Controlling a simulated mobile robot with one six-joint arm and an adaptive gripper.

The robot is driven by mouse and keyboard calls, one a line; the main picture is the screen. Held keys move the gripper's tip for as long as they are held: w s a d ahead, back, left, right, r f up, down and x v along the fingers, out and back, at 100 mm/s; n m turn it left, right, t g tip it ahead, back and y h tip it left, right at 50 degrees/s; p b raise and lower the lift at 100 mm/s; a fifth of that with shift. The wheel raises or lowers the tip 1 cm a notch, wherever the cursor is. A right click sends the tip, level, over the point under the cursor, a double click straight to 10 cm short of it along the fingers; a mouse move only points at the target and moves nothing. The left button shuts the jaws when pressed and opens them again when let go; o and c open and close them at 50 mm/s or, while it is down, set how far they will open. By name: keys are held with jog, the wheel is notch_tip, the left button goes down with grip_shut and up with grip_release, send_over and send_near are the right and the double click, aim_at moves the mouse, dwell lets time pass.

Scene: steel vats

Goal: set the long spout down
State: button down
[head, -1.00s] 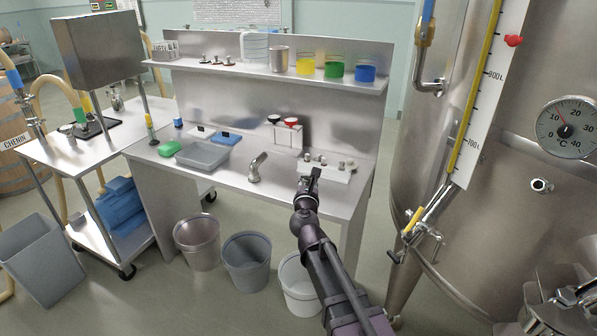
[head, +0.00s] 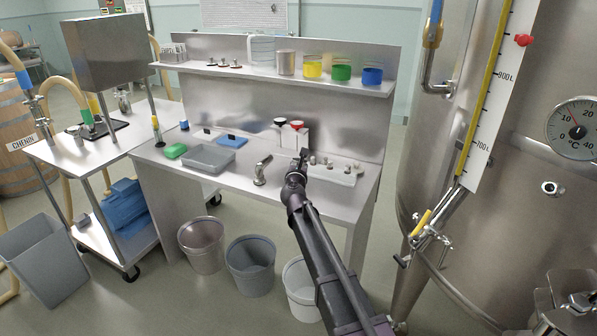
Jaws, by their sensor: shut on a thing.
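My gripper (head: 301,158) is over the right part of the steel bench, at the left end of a white tray. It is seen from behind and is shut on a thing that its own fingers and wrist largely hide. I cannot make out that thing's shape or whether it touches the bench. A bent metal spout (head: 262,169) stands apart from my gripper, to its left on the bench top (head: 225,178). I cannot tell whether it is the long spout.
The white tray (head: 345,179) holds several small fittings. A stand with red and black tops (head: 290,136) is behind my gripper. A grey tray (head: 207,158) and green sponge (head: 176,151) are at left. Buckets (head: 250,266) stand below. A steel vat (head: 500,220) is at right.

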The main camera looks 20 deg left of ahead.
jog(key=shift+w+a, duration=0.4)
jog(key=shift+w, duration=0.15)
jog(key=shift+f, duration=0.15)
jog(key=shift+f+b, duration=1.7)
jog(key=shift+b, duration=0.1)
jog(key=shift+f, duration=0.15)
jog(key=shift+c, duration=2)
grip_release()
jog(key=shift+r, duration=0.2)
jog(key=shift+s+d, duration=0.1)
jog(key=shift+s, duration=0.2)
jog(key=v, duration=1.1)
jog(key=shift+s, duration=0.25)
